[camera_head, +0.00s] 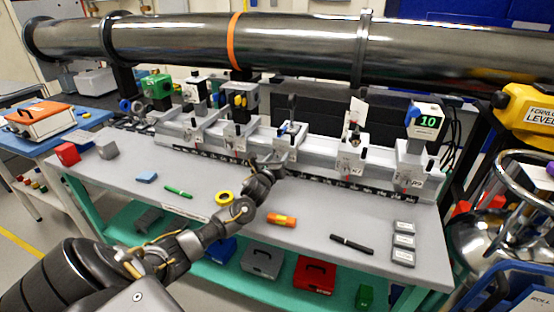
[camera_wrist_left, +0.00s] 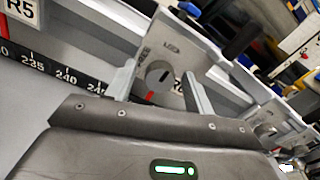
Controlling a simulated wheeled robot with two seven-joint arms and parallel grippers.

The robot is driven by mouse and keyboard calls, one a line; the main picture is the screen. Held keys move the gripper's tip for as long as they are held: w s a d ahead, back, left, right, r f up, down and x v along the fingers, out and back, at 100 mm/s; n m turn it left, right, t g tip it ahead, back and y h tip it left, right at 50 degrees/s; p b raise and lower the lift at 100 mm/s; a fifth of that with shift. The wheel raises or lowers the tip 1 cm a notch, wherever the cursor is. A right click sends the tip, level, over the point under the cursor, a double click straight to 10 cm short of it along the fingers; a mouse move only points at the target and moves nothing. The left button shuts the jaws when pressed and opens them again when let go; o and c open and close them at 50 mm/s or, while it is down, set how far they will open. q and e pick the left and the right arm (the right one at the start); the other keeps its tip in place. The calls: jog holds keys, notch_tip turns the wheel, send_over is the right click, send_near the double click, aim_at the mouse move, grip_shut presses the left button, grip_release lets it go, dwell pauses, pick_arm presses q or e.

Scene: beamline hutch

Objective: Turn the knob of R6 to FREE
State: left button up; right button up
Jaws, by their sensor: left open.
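My left gripper (camera_head: 268,166) reaches the front of a rail carrier (camera_head: 285,150) near the middle of the bench. No R6 label shows clearly; an R5 label (camera_wrist_left: 21,9) is on the neighbouring carrier to the left. My right gripper is not in view.
A rail scale (camera_wrist_left: 65,75) runs below the carriers. Other carriers stand close by on both sides, one with a display reading 10 (camera_head: 428,121).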

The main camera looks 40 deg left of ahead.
pick_arm(q)
jog(key=shift+c, duration=0.3)
jog(key=c, duration=0.9)
jog(key=shift+n, duration=0.4)
jog(key=n+p, duration=0.1)
jog(key=n, duration=0.1)
jog(key=shift+r+n, duration=0.1)
jog(key=shift+n, duration=0.3)
jog(key=n+p, duration=0.2)
jog(key=n, duration=0.8)
jog(key=shift+p, duration=0.4)
jog(key=n, duration=0.4)
jog(key=shift+p, duration=0.35)
jog(key=shift+n, duration=0.3)
